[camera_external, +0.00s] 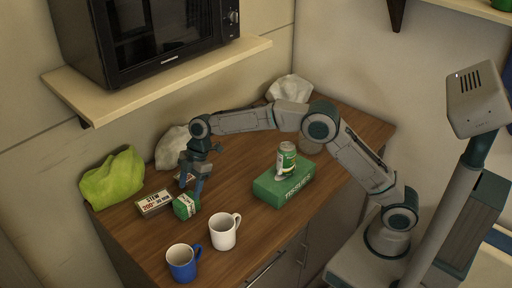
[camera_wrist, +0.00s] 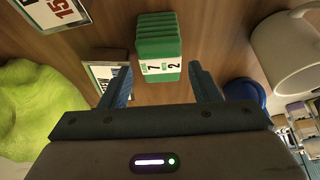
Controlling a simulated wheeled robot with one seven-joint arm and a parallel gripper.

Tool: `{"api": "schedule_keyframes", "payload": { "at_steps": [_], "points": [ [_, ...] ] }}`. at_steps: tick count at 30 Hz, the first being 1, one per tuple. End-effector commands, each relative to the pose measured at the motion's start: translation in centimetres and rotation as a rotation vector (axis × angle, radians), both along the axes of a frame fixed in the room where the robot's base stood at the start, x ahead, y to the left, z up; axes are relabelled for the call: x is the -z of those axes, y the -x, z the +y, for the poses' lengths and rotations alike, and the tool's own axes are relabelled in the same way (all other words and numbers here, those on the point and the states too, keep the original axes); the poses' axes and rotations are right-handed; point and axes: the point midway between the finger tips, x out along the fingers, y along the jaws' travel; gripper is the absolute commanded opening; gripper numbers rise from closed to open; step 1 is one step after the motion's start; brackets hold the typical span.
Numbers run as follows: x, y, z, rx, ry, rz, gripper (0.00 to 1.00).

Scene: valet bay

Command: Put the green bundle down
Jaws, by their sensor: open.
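The green bundle (camera_external: 185,206), a banded stack with a white label, rests on the wooden counter below my gripper (camera_external: 190,190). In the wrist view the green bundle (camera_wrist: 157,32) shows its label reading "7 2". My gripper (camera_wrist: 160,72) is open, with one blue finger on each side of the near, labelled end of the bundle. A gap shows between the bundle and each finger. I cannot tell how high the fingertips are above the counter.
A boxed card (camera_external: 155,204) and a lime-green bag (camera_external: 113,178) lie to the left. A white mug (camera_external: 224,232) and a blue mug (camera_external: 183,262) stand in front. A microwave shelf (camera_external: 170,75) hangs above.

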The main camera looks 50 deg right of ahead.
Motion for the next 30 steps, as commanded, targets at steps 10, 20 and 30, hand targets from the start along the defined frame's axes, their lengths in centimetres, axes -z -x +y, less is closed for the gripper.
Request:
{"api": "schedule_keyframes", "payload": {
  "at_steps": [10, 20, 30],
  "points": [
    [-4.2, 0.0, -1.8, 0.000, 0.000, 0.001, 0.56],
    [-4.5, 0.0, -1.9, 0.000, 0.000, 0.001, 0.56],
    [-10.7, 2.2, -7.3, 0.187, 0.039, 0.000, 0.56]
  ]
}}
